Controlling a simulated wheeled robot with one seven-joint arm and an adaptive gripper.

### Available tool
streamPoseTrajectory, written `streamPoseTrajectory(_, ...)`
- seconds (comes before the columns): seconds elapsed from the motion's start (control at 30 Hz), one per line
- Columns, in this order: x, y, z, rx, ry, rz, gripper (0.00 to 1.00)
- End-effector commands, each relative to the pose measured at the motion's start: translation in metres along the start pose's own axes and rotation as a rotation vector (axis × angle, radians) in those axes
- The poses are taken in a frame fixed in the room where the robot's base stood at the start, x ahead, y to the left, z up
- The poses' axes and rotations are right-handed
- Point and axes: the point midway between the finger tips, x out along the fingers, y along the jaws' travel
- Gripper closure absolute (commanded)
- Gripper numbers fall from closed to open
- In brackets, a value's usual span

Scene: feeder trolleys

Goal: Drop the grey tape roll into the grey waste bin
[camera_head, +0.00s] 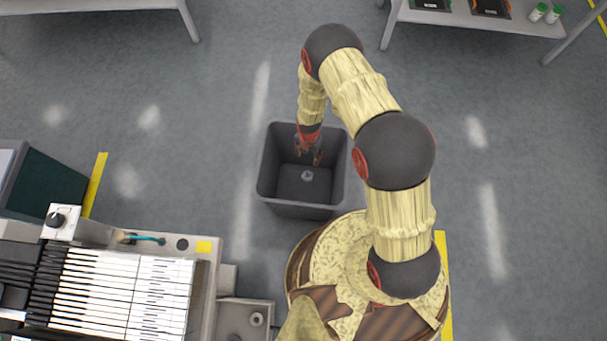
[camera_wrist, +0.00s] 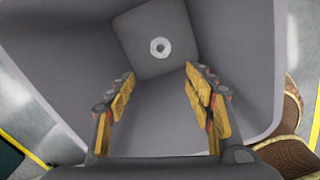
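The grey waste bin (camera_head: 266,178) stands on the floor, open at the top; its inner walls fill much of the wrist view (camera_wrist: 235,50). The grey tape roll (camera_head: 307,175), a small pale ring, appears flat on the bin's bottom. It also shows in the wrist view (camera_wrist: 160,47), beyond the fingertips and apart from them. My gripper (camera_head: 309,156) points down over the bin's opening. In the wrist view the two fingers (camera_wrist: 160,78) are spread wide with nothing between them.
A feeder trolley (camera_head: 207,285) with white feeders stands at the lower left. Tables stand at the top left (camera_head: 100,5) and top right (camera_head: 450,17), the latter holding green-capped bottles (camera_head: 538,12). Floor around the bin's left is clear.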

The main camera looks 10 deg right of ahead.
Motion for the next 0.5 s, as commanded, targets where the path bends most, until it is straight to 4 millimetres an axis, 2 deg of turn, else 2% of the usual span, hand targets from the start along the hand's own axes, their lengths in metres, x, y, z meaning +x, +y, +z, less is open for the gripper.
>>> streamPoseTrajectory(0.13,0.0,-0.0001,-0.0001,0.0,0.0,0.0,0.38)
streamPoseTrajectory(0.5,-0.0049,0.0004,0.0004,0.0,-0.001,0.001,0.38)
